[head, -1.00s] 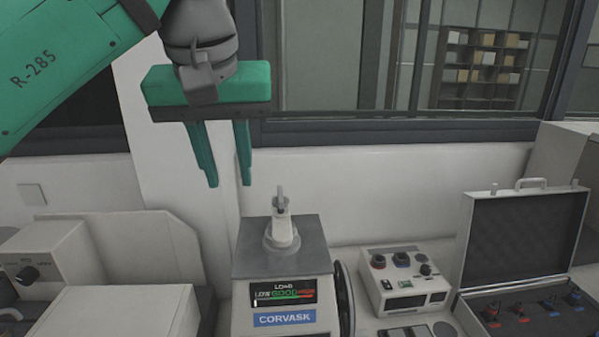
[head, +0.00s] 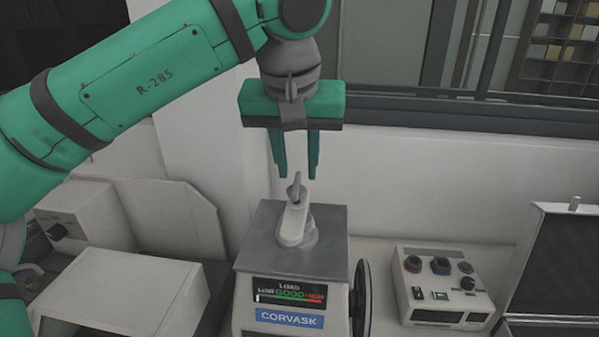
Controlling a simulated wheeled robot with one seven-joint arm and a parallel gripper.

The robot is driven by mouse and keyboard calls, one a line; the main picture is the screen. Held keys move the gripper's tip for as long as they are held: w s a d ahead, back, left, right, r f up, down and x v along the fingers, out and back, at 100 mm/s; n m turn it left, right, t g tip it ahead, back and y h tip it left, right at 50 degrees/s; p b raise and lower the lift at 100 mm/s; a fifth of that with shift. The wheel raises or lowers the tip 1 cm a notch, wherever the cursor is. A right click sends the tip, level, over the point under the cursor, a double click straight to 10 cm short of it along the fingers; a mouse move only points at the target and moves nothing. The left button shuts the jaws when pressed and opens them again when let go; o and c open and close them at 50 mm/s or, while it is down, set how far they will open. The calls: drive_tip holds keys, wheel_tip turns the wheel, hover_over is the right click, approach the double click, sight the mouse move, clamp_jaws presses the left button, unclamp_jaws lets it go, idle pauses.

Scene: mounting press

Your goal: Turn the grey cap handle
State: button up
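The grey cap handle (head: 295,188) stands on top of a light grey cap (head: 294,222) on the press (head: 255,240). The press has a grey top plate, a load display and a blue CORVASK label on its front. My gripper (head: 297,176) points straight down just above the handle.
A dark handwheel (head: 361,298) is on the press's right side. A control box (head: 443,282) with knobs and buttons stands to the right, beside an open case (head: 551,230). White equipment (head: 120,290) stands at the left. A wall and window frame are behind.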

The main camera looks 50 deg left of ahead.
sight(297, 192)
drive_tip(key=shift+s+a+f, duration=0.1)
drive_tip(key=shift+a+f, duration=0.15)
drive_tip(key=shift+f, duration=0.25)
drive_tip(key=shift+a+f, duration=0.2)
drive_tip(key=shift+f, duration=0.25)
drive_tip(key=shift+w+d+f, duration=0.2)
drive_tip(key=shift+w+f, duration=0.1)
drive_tip(key=shift+f, duration=0.1)
